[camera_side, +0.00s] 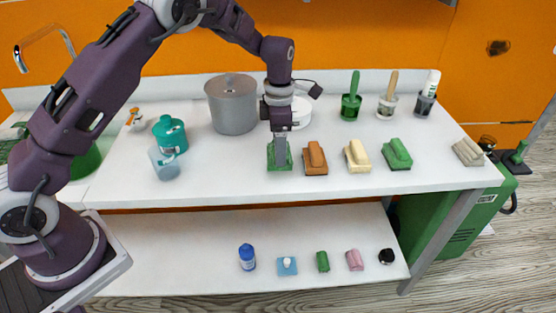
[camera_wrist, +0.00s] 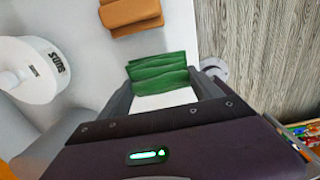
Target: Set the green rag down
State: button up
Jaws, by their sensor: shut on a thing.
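My gripper (camera_side: 280,150) points down over the white worktop and is shut on the green rag (camera_side: 271,160). The rag shows on both sides of the fingers in the side view. In the wrist view the folded green rag (camera_wrist: 158,72) lies between the fingertips of my gripper (camera_wrist: 165,85). The rag is low, at or just above the worktop (camera_side: 225,178); I cannot tell whether it touches. It is just left of an orange-brown block (camera_side: 315,160).
A cream block (camera_side: 357,156), a green block (camera_side: 397,154) and a beige bundle (camera_side: 467,152) continue the row rightward. A grey pot (camera_side: 231,105), teal container (camera_side: 170,135) and clear cup (camera_side: 164,163) stand left. A white round container (camera_wrist: 28,70) is close by. Front worktop is clear.

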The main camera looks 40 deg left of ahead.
notch_tip(320, 180, down, 4)
jog(key=shift+f, duration=0.1)
jog(key=shift+f, duration=0.15)
jog(key=o, duration=1.3)
notch_tip(320, 180, up, 13)
jog(key=shift+f, duration=0.2)
